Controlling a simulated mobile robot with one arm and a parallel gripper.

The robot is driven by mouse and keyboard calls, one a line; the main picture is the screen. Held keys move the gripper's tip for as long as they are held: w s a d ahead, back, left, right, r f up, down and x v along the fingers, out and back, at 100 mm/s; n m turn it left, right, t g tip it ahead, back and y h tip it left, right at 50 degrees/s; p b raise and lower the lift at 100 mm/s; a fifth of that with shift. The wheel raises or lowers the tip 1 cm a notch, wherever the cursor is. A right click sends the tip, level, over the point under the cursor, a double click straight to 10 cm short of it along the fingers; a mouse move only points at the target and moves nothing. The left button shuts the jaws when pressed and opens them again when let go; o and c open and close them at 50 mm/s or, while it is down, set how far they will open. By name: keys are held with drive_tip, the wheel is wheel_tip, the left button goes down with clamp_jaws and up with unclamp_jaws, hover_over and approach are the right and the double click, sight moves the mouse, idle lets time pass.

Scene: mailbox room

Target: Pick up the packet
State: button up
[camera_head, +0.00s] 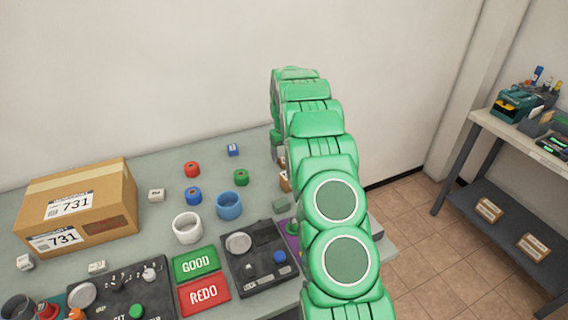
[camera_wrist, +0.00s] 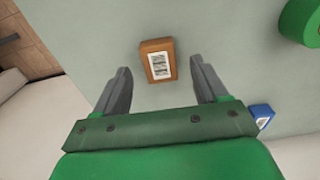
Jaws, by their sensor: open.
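The packet (camera_wrist: 158,60) is a small brown block with a white printed label. In the wrist view it lies on the grey-green table top, between and just beyond my fingertips. My gripper (camera_wrist: 158,72) is open, with one dark finger on each side of the packet and a visible gap on both sides. I cannot tell how high the fingers are above the table. In the head view only a sliver of the packet (camera_head: 284,184) shows, as my green arm hides most of it and my gripper.
A green roll (camera_wrist: 302,22) and a blue block (camera_wrist: 262,114) lie right of my gripper in the wrist view. A wall stands behind.

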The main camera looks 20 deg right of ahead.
wheel_tip(320, 180, down, 2)
drive_tip(key=shift+f, duration=0.15)
drive_tip(key=c, duration=1.2)
drive_tip(key=shift+o, duration=0.2)
